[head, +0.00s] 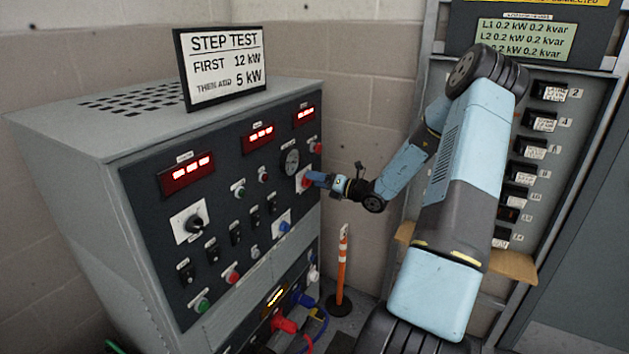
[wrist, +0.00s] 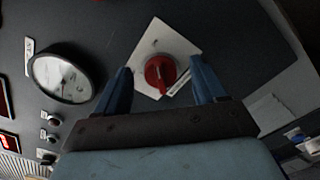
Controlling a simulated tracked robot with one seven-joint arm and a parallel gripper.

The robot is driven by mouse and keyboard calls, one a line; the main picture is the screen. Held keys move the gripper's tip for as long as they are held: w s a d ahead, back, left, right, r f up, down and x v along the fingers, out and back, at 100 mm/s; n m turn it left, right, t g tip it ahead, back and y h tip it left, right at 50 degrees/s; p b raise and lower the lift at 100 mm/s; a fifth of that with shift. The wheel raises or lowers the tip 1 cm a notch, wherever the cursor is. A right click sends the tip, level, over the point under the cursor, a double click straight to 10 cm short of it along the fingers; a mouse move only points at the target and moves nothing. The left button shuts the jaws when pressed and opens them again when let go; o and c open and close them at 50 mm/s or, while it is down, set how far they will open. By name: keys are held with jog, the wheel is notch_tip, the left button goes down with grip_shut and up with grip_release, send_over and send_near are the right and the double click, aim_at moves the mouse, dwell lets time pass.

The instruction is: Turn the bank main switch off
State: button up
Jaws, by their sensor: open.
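A red rotary switch (wrist: 160,74) on a white square plate sits on the dark front panel, and I take it for the bank main switch; its label is not readable. It also shows at the panel's right side in the head view (head: 305,182). My gripper (wrist: 164,84) is open, with one blue finger on each side of the red knob in the wrist view. I cannot tell whether the fingers touch it. In the head view my gripper (head: 314,179) is at the switch, partly covering it.
A round gauge (wrist: 66,78) is left of the switch. The load bank cabinet (head: 70,160) carries red displays, toggles and buttons, with a STEP TEST sign (head: 220,62) on top. An orange post (head: 342,265) stands below my arm. A breaker panel (head: 545,120) is at right.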

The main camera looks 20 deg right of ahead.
jog(key=shift+w+a, duration=0.4)
jog(key=shift+w, duration=0.1)
jog(key=shift+c, duration=0.2)
jog(key=c, duration=1)
jog(key=shift+n, duration=0.4)
jog(key=n, duration=0.5)
jog(key=a+n, duration=0.1)
jog(key=n, duration=0.5)
jog(key=s+n, duration=0.1)
jog(key=n, duration=0.5)
jog(key=shift+s+a, duration=0.1)
jog(key=shift+a, duration=0.1)
jog(key=shift+f, duration=0.1)
